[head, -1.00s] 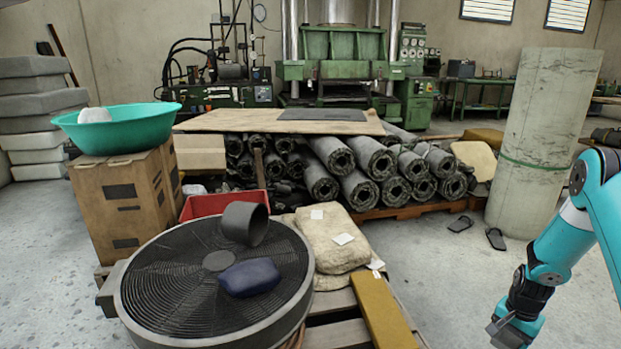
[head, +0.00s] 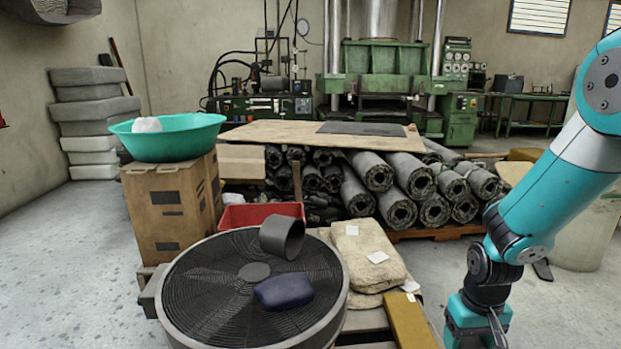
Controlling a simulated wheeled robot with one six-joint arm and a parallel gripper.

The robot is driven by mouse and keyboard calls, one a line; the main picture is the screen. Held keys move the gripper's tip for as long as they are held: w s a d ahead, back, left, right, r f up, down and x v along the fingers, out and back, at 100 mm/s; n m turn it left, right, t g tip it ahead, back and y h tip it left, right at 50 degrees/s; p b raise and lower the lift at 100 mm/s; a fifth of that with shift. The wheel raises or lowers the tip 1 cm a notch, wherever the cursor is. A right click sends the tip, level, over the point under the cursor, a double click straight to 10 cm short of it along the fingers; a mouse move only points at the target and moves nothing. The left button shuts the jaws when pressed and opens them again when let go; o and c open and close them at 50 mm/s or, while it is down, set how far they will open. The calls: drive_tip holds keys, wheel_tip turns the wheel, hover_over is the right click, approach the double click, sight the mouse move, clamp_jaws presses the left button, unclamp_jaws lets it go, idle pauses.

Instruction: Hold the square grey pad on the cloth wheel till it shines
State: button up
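I see no cloth wheel in the head view, and nothing I can firmly call the square grey pad. A flat dark grey sheet (head: 362,129) lies on the wooden board on top of the roll stack; it looks more oblong than square. My arm comes in from the right and reaches down to the bottom edge. Its wrist shows at the lower right, to the right of the pallet, but the gripper's fingers are below the frame. Whether they hold anything is hidden.
A round black fan (head: 210,290) bears a dark ring (head: 283,238) and a navy lump (head: 284,291). Beside it are folded sacks (head: 367,255) and a yellow bar (head: 410,322). A teal basin (head: 170,140) stands on boxes (head: 165,215). Floor (head: 60,270) is clear at left.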

wheel_tip(320, 180, up, 15)
drive_tip(key=s+p, duration=0.2)
drive_tip(key=p, duration=2)
drive_tip(key=shift+f, duration=0.2)
drive_tip(key=w+a+r+m+t, duration=0.3)
drive_tip(key=w+a+r+t, duration=0.15)
drive_tip(key=a+r, duration=0.45)
drive_tip(key=w+a+r+m+t, duration=0.3)
drive_tip(key=w+a+r, duration=0.25)
drive_tip(key=r, duration=0.55)
drive_tip(key=s+a+r+m+t+y, duration=0.2)
drive_tip(key=s+a+r, duration=0.1)
drive_tip(key=r, duration=0.5)
drive_tip(key=s+a+r+m+t+y, duration=0.2)
drive_tip(key=a+r, duration=0.4)
drive_tip(key=r, duration=0.3)
drive_tip(key=s+a+r+m+t+y, duration=0.1)
drive_tip(key=s+a+r+m+t, duration=0.1)
drive_tip(key=r, duration=0.7)
drive_tip(key=s+a+m, duration=0.1)
drive_tip(key=s+a, duration=0.1)
drive_tip(key=a, duration=0.1)
drive_tip(key=shift+a+r+y+b, duration=0.15)
drive_tip(key=shift+a+y+b, duration=0.05)
drive_tip(key=shift+y+b, duration=0.2)
